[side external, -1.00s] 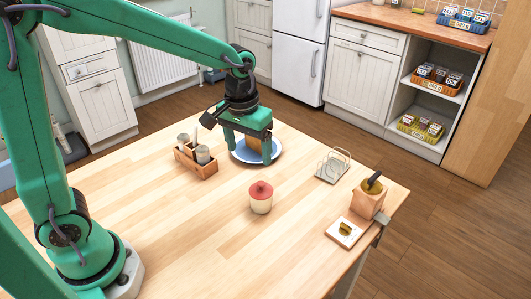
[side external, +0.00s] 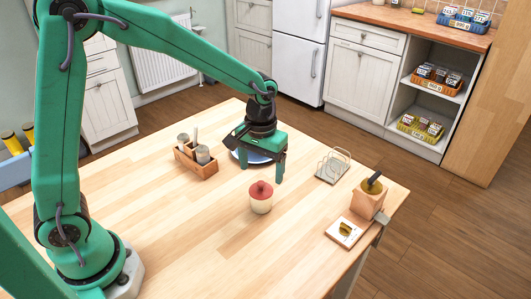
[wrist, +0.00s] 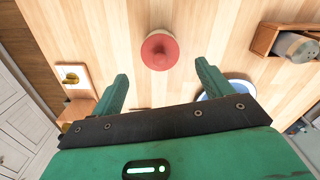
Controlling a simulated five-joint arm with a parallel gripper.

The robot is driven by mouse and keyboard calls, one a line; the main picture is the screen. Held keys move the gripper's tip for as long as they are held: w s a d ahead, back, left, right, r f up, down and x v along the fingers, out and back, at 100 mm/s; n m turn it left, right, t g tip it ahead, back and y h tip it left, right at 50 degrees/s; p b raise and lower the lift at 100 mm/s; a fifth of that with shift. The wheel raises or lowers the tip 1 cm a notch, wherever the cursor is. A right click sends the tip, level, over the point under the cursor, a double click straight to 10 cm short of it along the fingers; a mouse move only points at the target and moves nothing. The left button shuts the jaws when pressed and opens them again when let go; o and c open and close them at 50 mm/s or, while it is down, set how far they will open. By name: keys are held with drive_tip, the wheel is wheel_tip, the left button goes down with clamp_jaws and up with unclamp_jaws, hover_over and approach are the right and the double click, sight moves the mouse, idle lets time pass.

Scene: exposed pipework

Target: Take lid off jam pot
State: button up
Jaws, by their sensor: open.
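The jam pot (side external: 261,204) is a small cream pot upright on the wooden table. Its red lid (side external: 262,188) with a knob on top is on the pot. In the wrist view the lid (wrist: 160,52) shows from above, a little beyond the fingertips and between their lines. My gripper (side external: 261,170) is open and empty, pointing down, just behind the pot in the side view and apart from it. Both fingers also show in the wrist view, where the gripper (wrist: 163,74) has a wide gap. The pot's body is mostly hidden under the lid there.
A blue-rimmed plate (side external: 237,156) is partly hidden behind my gripper. A wooden caddy (side external: 197,164) with shakers stands left. The table's front left is clear.

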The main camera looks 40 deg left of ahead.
sight(261, 182)
drive_tip(key=shift+f, duration=0.1)
drive_tip(key=shift+s+f, duration=0.1)
drive_tip(key=shift+f, duration=2.4)
drive_tip(key=shift+c, duration=0.2)
drive_tip(key=c, duration=1)
